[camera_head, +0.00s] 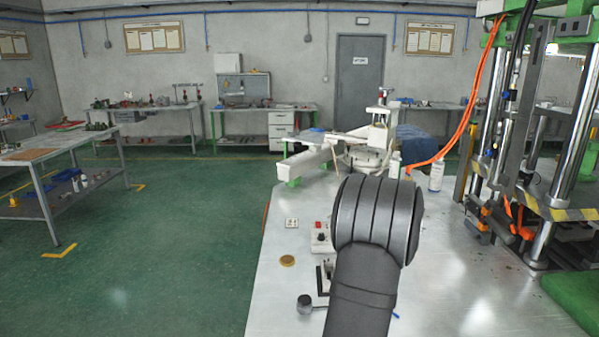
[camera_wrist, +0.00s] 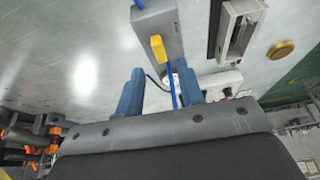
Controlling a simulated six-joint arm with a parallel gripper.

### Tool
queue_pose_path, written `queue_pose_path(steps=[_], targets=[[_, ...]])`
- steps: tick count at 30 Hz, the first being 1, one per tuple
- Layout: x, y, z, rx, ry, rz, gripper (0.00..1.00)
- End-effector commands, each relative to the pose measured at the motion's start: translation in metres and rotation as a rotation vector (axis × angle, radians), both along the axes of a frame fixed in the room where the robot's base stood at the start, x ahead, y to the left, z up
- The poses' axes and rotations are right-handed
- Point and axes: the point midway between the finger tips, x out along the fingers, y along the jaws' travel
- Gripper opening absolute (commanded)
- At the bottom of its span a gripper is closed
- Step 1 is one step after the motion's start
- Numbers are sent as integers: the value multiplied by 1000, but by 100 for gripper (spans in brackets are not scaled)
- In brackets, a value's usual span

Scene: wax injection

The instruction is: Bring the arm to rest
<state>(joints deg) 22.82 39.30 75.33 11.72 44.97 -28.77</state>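My gripper (camera_wrist: 160,78) shows in the wrist view with its two blue fingers apart. Nothing is clamped between them; a thin blue line and a dark cable show in the gap, and I cannot tell how far below they lie. A grey block with a yellow part (camera_wrist: 158,46) is just beyond the fingertips. In the head view my own dark arm link rises at the front of the metal worktable (camera_head: 470,260), and my gripper is hidden there.
A press with striped yellow-black edges (camera_head: 573,214) stands at right. A white machine (camera_head: 365,158) is at the table's far end, near a white bottle (camera_head: 437,176). A red-button box (camera_head: 320,238) and a brass disc (camera_head: 287,260) lie left. Green floor left is open.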

Motion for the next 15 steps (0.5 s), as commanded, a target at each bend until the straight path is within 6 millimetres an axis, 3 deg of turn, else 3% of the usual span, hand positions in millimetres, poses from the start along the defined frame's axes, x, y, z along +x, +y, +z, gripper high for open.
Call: queue_pose_path(steps=[7, 15], targets=[[19, 0, -47, 1, 3, 1, 35], [18, -2, -44, 0, 0, 159, 35]])
